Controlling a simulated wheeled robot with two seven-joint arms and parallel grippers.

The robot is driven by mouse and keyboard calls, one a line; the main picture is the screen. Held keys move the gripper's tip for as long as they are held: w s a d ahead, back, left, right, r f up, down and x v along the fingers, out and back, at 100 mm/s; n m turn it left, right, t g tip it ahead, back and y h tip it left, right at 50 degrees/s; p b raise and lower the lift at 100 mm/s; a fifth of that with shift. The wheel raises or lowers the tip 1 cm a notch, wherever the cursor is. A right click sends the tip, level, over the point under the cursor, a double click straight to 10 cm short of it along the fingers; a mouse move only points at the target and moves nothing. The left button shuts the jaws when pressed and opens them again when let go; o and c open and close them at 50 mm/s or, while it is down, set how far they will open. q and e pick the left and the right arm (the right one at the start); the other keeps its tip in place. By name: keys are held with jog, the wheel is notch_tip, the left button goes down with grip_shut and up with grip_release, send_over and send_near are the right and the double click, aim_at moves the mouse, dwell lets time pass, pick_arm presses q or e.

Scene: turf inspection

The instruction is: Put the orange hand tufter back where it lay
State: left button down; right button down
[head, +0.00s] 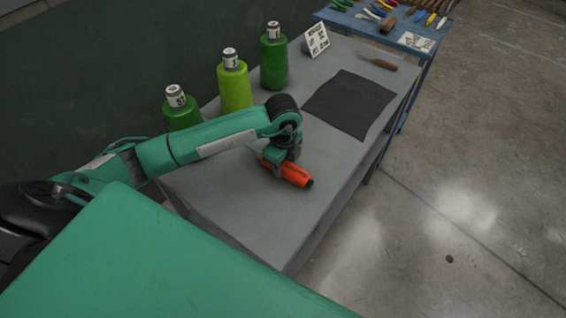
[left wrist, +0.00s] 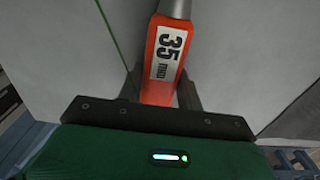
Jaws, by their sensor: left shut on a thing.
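The orange hand tufter (head: 295,175) is at the middle of the grey table (head: 231,216). My left gripper (head: 277,167) is shut on it from above. In the left wrist view the tufter (left wrist: 163,60) shows an orange body with a white label reading 35, between my left gripper's fingers (left wrist: 160,93). Its grey metal end runs off the top of that view. In the head view part of the tufter is hidden by the gripper. I cannot tell whether it touches the table top. My right gripper is not in view.
A dark mat (head: 350,104) lies farther along the table, with a wooden-handled tool (head: 378,62) beyond it. Green cones (head: 234,88) of yarn stand along the wall side near a white sign (head: 316,40). A blue table (head: 388,30) with several tools is behind.

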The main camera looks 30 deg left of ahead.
pick_arm(q)
jog(key=shift+f, duration=0.15)
jog(key=shift+f, duration=0.1)
jog(key=c, duration=0.9)
grip_release()
notch_tip(320, 180, up, 12)
jog(key=b, duration=0.2)
jog(key=shift+b, duration=0.4)
